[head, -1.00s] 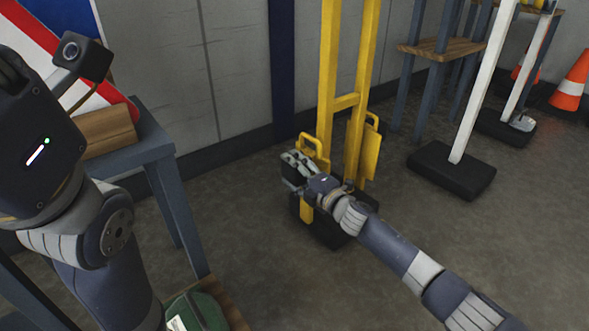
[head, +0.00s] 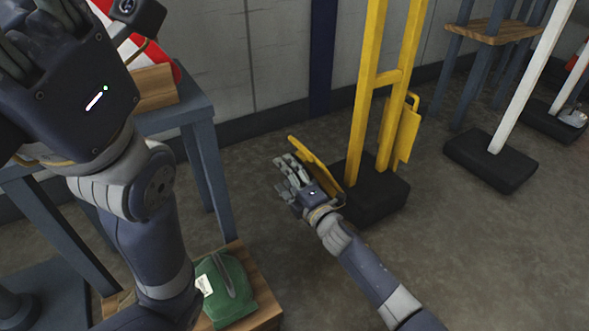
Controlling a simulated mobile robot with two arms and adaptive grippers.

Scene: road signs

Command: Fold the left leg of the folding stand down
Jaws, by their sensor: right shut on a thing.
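The yellow folding stand (head: 362,95) stands upright on a black base block (head: 375,192). Its left leg (head: 318,160) is a yellow flap, tilted outward to the left, partly hidden by my right gripper. Its right leg (head: 408,134) is upright beside the posts. My right gripper (head: 289,172) is shut on the left leg, low beside the base.
A blue-grey table (head: 180,112) with a wooden block (head: 155,88) and a road sign stands at the left. A green bag (head: 225,288) lies on a low wooden shelf. A white post on a black base (head: 491,160) stands at the right. The floor left of the stand is clear.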

